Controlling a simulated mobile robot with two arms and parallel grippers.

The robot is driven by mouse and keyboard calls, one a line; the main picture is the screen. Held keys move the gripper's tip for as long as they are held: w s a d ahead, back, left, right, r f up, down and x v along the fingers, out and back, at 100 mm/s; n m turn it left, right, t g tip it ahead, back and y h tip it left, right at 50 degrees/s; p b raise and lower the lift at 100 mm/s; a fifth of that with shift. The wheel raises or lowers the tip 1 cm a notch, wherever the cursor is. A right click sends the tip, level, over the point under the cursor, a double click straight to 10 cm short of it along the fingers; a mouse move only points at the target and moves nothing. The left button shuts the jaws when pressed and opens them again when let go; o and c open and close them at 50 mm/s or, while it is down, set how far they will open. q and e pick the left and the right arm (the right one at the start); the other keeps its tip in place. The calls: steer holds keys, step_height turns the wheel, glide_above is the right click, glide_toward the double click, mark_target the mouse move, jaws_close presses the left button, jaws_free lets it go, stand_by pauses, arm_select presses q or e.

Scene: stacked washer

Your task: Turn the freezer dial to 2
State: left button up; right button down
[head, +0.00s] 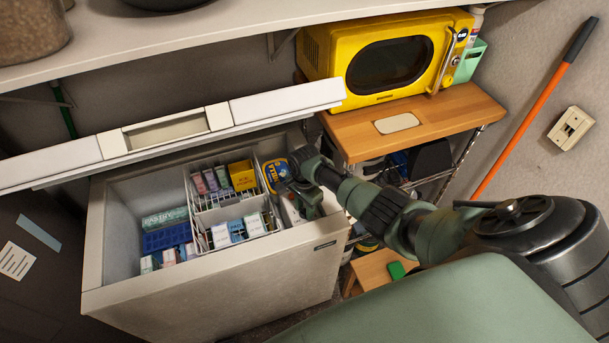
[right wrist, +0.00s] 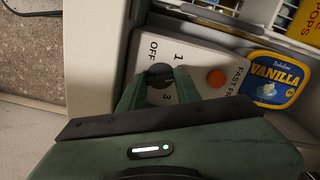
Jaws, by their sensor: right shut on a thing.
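The chest freezer (head: 215,290) stands open in the head view, its lid (head: 60,163) raised at the back. My left gripper is not in view.
A vanilla tub (right wrist: 276,79) sits close beside the panel, and an orange button (right wrist: 216,78) is on it. Wire baskets (head: 205,210) with several boxes fill the freezer. A wooden shelf (head: 450,115) with a yellow microwave (head: 320,55) stands to the right.

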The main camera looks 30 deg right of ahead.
steer(key=shift+w+d+r+m+p, duration=0.1)
steer(key=shift+m+p, duration=0.75)
steer(key=shift+m, duration=1.35)
steer(key=c, duration=1.2)
jaws_free()
steer(key=shift+o, duration=1)
steer(key=shift+r+p, duration=0.45)
steer(key=shift+r, duration=3.45)
